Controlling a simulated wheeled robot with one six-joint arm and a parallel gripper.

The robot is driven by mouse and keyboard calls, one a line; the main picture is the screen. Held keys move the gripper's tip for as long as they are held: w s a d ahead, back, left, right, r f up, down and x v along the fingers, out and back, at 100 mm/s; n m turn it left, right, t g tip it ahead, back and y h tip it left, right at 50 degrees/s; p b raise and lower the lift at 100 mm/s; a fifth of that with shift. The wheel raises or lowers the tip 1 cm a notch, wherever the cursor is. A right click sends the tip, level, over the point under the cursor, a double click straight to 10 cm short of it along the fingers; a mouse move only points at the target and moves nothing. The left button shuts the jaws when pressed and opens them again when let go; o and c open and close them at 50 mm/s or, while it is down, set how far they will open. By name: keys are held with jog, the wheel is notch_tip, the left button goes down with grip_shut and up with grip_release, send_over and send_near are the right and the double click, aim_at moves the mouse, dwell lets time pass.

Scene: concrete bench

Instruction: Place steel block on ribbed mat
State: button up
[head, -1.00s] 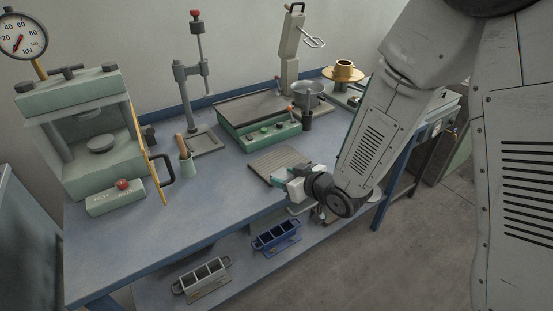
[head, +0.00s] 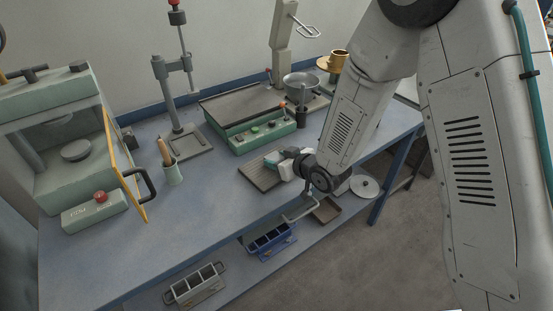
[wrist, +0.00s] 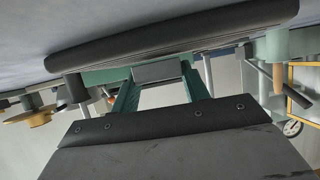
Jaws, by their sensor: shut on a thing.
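The ribbed mat (head: 258,177) is a flat brown-grey slab near the bench's front edge. In the wrist view it is the long dark slab (wrist: 170,36), seen nearly edge-on against the bench. My gripper (head: 275,160) is over the mat's right part in the head view. In the wrist view its two green fingers (wrist: 159,86) are shut on the steel block (wrist: 158,71), a small dark grey block between the tips. The block is close to the mat's surface; I cannot tell whether they touch. My gripper mostly hides the block in the head view.
A green control box (head: 262,135) stands behind the mat. A stand (head: 184,140) and a metal pot (head: 301,85) are farther back. Bare bench lies left of the mat.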

jog(key=shift+s+a+f, duration=0.15)
jog(key=shift+a+f, duration=0.05)
jog(key=shift+a, duration=0.3)
jog(key=shift+f, duration=0.15)
jog(key=o, duration=1.3)
jog(key=shift+c, duration=0.2)
jog(key=shift+d, duration=0.1)
